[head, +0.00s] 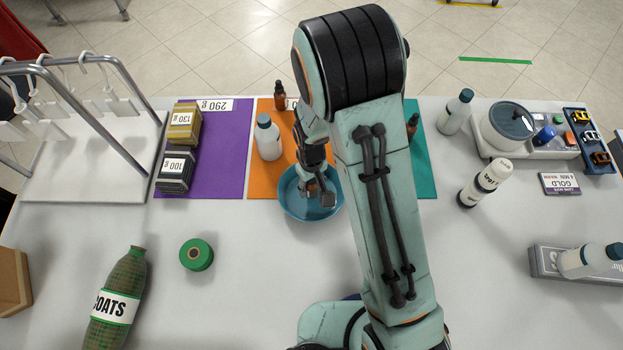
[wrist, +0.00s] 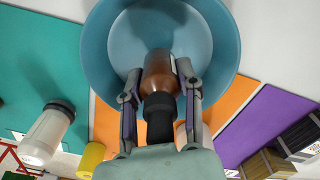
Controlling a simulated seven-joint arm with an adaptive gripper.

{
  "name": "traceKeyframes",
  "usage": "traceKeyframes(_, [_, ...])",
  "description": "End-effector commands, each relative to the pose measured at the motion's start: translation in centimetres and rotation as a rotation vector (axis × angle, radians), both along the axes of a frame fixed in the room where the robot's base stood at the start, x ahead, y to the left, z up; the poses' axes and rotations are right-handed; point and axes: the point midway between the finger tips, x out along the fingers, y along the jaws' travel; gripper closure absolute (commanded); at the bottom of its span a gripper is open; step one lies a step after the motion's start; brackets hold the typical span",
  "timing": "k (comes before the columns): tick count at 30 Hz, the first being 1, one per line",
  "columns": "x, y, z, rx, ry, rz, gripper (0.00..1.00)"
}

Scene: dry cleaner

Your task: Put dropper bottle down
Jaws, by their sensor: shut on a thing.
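My gripper (head: 318,192) is shut on a brown dropper bottle with a black top (wrist: 159,78). In the wrist view the gripper's fingers (wrist: 159,82) press on both sides of the bottle. The bottle is over or inside a round blue bowl (head: 292,206); whether its base touches the bowl's floor I cannot tell. The bowl also shows in the wrist view (wrist: 112,45). In the head view the gripper and arm hide most of the held bottle.
A white bottle (head: 268,140) and another brown dropper bottle (head: 280,97) stand on the orange mat (head: 262,183) behind the bowl. Boxes (head: 175,172) sit on the purple mat (head: 222,160).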

Motion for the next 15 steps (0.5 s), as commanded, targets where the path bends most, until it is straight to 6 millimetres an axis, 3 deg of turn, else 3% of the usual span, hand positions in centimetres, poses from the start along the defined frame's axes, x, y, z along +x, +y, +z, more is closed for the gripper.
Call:
traceKeyframes(5, [0.02,0.01,0.00,0.000,0.000,0.000,1.00])
traceKeyframes(6, [0.01,0.01,0.00,0.000,0.000,0.000,0.60])
traceKeyframes(9, [0.01,0.01,0.01,0.000,0.000,0.000,0.35])
traceKeyframes(15, [0.01,0.01,0.02,0.000,0.000,0.000,0.35])
